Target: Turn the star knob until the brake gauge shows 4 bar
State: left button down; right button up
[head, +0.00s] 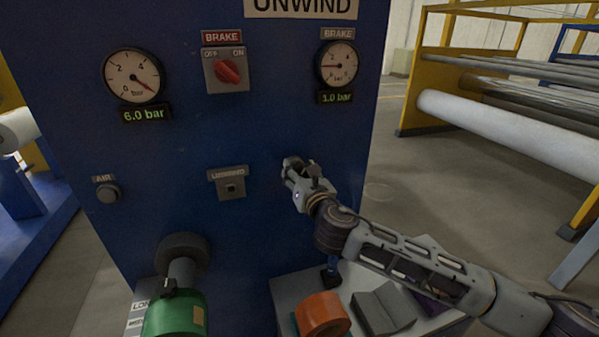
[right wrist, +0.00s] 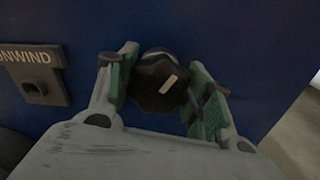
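The brake gauge (head: 338,65) is on the upper right of the blue panel, its display (head: 337,98) reading 1.0 bar and its needle pointing left. The black star knob (right wrist: 160,82) with a pale mark shows in the right wrist view. In the head view it is mostly hidden by my right gripper (head: 298,168), at the panel's right side below the gauge. In the right wrist view my right gripper (right wrist: 164,88) has its green-padded fingers on either side of the knob, with no clear gap, seemingly shut on it. My left gripper is out of view.
A red brake switch (head: 227,73), a 6.0 bar gauge (head: 134,77), an unwind switch (head: 230,184) and an air button (head: 108,192) are on the panel.

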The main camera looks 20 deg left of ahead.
jog(key=shift+c, duration=1.3)
jog(key=shift+m, duration=0.3)
jog(key=m, duration=0.6)
jog(key=shift+w+d+f+m, duration=0.1)
jog(key=shift+m, duration=0.3)
jog(key=m, duration=0.3)
jog(key=shift+m, duration=0.3)
jog(key=shift+d+f+m, duration=0.1)
jog(key=shift+m, duration=1.8)
